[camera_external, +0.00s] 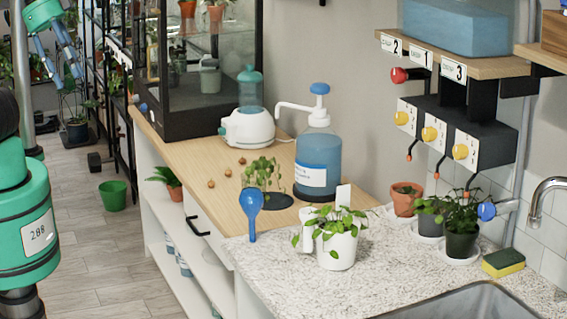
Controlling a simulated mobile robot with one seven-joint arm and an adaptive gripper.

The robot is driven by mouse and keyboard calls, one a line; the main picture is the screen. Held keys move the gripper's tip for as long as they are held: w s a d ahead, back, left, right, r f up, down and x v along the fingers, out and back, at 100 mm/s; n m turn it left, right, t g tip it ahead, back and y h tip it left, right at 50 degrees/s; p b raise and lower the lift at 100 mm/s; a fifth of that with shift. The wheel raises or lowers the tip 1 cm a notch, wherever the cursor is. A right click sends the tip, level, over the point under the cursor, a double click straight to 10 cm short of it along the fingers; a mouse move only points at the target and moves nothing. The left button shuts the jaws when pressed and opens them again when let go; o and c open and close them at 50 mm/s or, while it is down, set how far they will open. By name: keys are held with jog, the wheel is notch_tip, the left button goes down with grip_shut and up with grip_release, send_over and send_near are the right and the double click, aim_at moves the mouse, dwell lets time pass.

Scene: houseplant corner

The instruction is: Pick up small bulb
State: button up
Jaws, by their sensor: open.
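Three small brown bulbs lie apart in a slanting row on the wooden counter: a near one (211,183), a middle one (227,172) and a far one (242,160). They look close in size, so I cannot tell which is the smallest. My gripper (67,77), teal with bluish fingers, hangs at the upper left with its fingers apart and pointing down. It is open, empty and well away from the bulbs, to the left of the counter in the picture.
A seedling tray (268,201), a blue scoop (252,208) and a blue pump bottle (318,165) stand right of the bulbs. Behind them are a white-and-teal device (248,128) and a glass cabinet (212,75). Potted plants and a sink (460,303) are further right.

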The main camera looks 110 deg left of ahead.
jog(key=w+a+f+n+g+y, duration=0.1)
jog(key=w+a+f+g, duration=0.1)
jog(key=w+a, duration=1.1)
jog(key=w+a+f+g+b, duration=0.15)
jog(key=a+f, duration=0.35)
jog(key=a, duration=0.6)
jog(key=w+a+f, duration=0.3)
jog(key=a+f, duration=0.1)
jog(key=a, duration=0.6)
jog(key=s+a+f, duration=0.4)
jog(key=a+f, duration=0.5)
jog(key=a, duration=0.1)
jog(key=s+a+f+n+g+b, duration=0.1)
jog(key=s+a+f, duration=0.4)
jog(key=a+f, duration=0.4)
jog(key=s+a+f+g+h, duration=0.1)
jog(key=s+a+f, duration=0.4)
jog(key=a+f, duration=0.3)
jog(key=a, duration=0.4)
jog(key=shift+f+n, duration=0.4)
jog(key=b, duration=0.2)
send_over(211, 183)
jog(key=a, duration=0.1)
jog(key=shift+s+a+f, duration=0.1)
jog(key=shift+s+f, duration=0.05)
jog(key=shift+f, duration=2.05)
jog(key=shift+s+f, duration=0.1)
jog(key=shift+f, duration=2.05)
